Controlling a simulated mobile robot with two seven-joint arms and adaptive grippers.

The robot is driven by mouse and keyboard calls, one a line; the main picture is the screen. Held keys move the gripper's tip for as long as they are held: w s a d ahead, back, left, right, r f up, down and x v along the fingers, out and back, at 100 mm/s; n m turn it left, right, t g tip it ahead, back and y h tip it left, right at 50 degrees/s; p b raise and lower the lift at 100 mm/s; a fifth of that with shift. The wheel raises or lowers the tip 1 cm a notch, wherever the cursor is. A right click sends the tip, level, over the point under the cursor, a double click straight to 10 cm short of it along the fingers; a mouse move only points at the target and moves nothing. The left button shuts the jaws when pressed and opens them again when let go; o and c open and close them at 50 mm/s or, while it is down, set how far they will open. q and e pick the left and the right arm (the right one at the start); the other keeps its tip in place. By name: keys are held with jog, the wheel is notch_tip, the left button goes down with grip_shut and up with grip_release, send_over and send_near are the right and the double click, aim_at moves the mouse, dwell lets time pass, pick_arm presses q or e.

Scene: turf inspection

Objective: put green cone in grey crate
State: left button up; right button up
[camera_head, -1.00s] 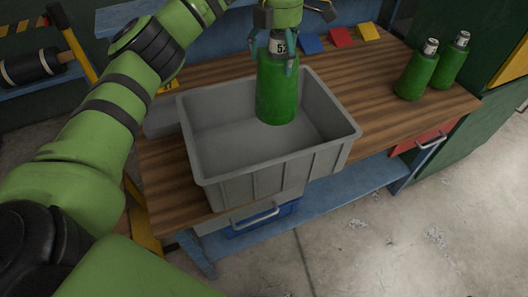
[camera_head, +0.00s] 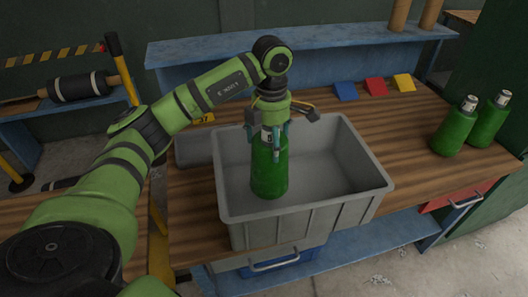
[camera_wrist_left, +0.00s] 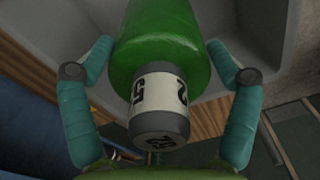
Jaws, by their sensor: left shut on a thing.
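The green cone (camera_head: 269,172) looks like a green bottle shape with a white numbered label and a grey top. My left gripper (camera_head: 270,143) is shut on its upper part and holds it upright, wide end down. It is inside the outline of the grey crate (camera_head: 312,214), towards the left of the crate. Whether its base touches the crate floor I cannot tell. In the left wrist view the green cone (camera_wrist_left: 165,45) sits between the teal fingers, its label in sight. My right gripper is not in view.
The crate stands on a wooden bench (camera_head: 415,150). Two similar green cones (camera_head: 455,130) (camera_head: 490,120) stand at the right. Blue, red and yellow blocks (camera_head: 375,87) lie at the back, below a blue shelf (camera_head: 330,43). The crate's right side is empty.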

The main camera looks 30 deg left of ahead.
aim_at(269, 180)
pick_arm(q)
jog(key=shift+s+a+f, duration=0.35)
jog(key=shift+s+a, duration=0.2)
jog(key=shift+a, duration=0.05)
jog(key=shift+f, duration=0.2)
notch_tip(269, 180, down, 3)
jog(key=shift+f+p, duration=0.1)
jog(key=shift+p, duration=0.85)
jog(key=shift+f, duration=0.35)
jog(key=shift+f, duration=0.1)
jog(key=o, duration=1.4)
jog(key=shift+o, duration=0.2)
jog(key=shift+s, duration=0.1)
